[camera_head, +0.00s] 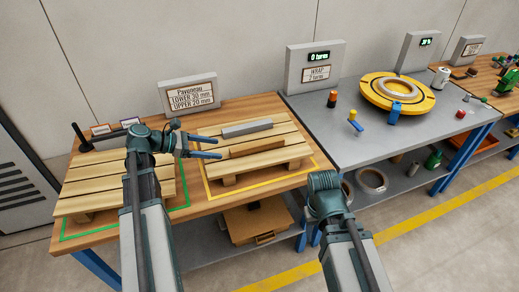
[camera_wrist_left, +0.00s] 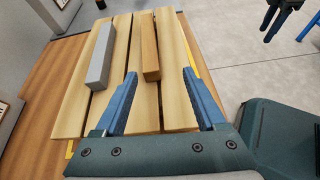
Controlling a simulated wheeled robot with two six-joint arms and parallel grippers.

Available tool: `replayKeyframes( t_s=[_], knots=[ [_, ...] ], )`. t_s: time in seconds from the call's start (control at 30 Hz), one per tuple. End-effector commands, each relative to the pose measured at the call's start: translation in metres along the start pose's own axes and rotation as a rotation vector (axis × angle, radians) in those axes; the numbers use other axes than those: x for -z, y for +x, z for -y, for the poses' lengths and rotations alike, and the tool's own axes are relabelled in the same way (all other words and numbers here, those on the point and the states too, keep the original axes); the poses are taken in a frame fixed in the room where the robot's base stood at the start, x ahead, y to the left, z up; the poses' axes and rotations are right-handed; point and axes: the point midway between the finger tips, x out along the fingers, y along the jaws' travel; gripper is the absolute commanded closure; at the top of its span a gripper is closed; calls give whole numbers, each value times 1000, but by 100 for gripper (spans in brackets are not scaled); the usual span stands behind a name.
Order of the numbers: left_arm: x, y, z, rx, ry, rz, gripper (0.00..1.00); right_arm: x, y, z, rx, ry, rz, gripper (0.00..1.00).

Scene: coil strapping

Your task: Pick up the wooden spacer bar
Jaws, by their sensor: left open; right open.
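The wooden spacer bar (camera_head: 257,149) is a brown bar lying on the slatted wooden pallet (camera_head: 222,163) in the yellow outline. It also shows in the left wrist view (camera_wrist_left: 149,50). My left gripper (camera_head: 218,148) is open and empty, left of the bar in the head view. In the left wrist view, the bar lies just beyond the two blue fingertips (camera_wrist_left: 158,73), roughly between their lines and apart from them. My right gripper (camera_wrist_left: 281,20) is open at the top right of the left wrist view, away from the bar; its fingers are hard to see in the head view.
A grey bar (camera_head: 246,128) lies beside the spacer bar on the same pallet. A second pallet (camera_head: 95,185) stands at left in a green outline. A sign (camera_head: 188,96) stands behind. A grey table (camera_head: 335,140) with a yellow turntable (camera_head: 374,98) is at right.

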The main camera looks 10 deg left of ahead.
Motion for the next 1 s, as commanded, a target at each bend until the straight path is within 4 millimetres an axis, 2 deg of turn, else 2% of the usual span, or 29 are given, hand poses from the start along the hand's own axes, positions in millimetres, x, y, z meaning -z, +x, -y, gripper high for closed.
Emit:
replayKeyframes(
  t_s=[0.1,0.27,0.37,0.7,0.83,1.0],
  knots=[
    [6,-14,-9,-32,-61,39,28,0,7,1,0,0,0,50],
    [4,-16,-11,-40,-79,52,28,0,7,1,0,0,0,50],
    [5,-6,-10,-37,-77,51,28,0,12,1,0,0,0,50],
    [4,55,-13,-35,-74,50,28,2,36,3,0,0,0,50],
    [2,66,-13,-36,-74,49,28,2,39,4,0,0,0,50],
    [0,70,-14,-38,-75,49,28,2,39,4,0,0,0,50]
  ],
)
